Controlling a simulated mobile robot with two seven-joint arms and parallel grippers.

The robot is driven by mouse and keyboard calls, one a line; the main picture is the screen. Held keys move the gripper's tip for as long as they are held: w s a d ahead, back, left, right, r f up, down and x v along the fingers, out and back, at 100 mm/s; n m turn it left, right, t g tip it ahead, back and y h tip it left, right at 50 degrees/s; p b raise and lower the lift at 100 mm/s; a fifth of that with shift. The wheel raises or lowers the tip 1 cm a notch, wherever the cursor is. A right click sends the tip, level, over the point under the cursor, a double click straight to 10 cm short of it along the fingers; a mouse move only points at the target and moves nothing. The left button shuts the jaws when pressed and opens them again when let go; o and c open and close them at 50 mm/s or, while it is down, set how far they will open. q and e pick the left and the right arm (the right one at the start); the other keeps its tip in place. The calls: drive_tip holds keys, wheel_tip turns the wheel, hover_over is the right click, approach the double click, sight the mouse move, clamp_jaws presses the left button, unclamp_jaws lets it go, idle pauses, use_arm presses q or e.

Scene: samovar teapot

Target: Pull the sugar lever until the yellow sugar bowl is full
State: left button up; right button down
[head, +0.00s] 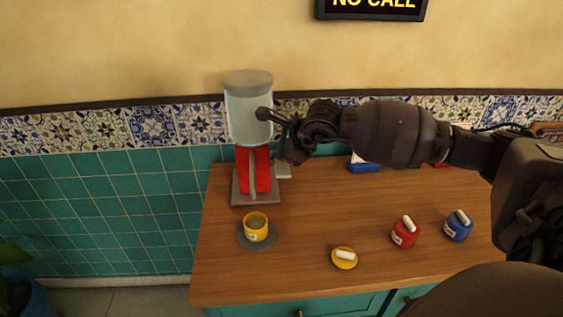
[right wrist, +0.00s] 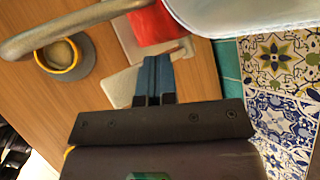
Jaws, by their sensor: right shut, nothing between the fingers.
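The sugar dispenser has a clear container (head: 250,115) with a grey lid on a red body (head: 262,170). A grey bar (head: 253,182) runs down its front; a thick grey curved bar (right wrist: 75,25) also crosses the right wrist view. I cannot tell whether this is the lever or a spout. The yellow sugar bowl (head: 257,234) stands upright on a grey saucer (head: 243,241) before the dispenser, with a greyish interior; its fill level is unclear. My right gripper (head: 284,157) is shut and empty, beside the dispenser's right side; its fingers (right wrist: 158,75) show together in the wrist view.
A red pot (head: 404,234) and a blue pot (head: 458,227) stand at the right. A blue item (head: 364,167) is partly hidden behind my right arm. The tiled wall is close behind.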

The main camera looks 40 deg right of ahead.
sight(280, 163)
drive_tip(key=shift+f, duration=0.15)
drive_tip(key=shift+f, duration=0.55)
idle(0.8)
drive_tip(key=shift+f+b, duration=0.25)
drive_tip(key=shift+b, duration=0.1)
drive_tip(key=shift+s+a+f, duration=0.1)
drive_tip(key=shift+f, duration=0.55)
idle(0.8)
drive_tip(key=shift+r, duration=0.15)
drive_tip(key=shift+r+p, duration=0.55)
drive_tip(key=shift+r, duration=1.3)
drive_tip(key=shift+r, duration=0.1)
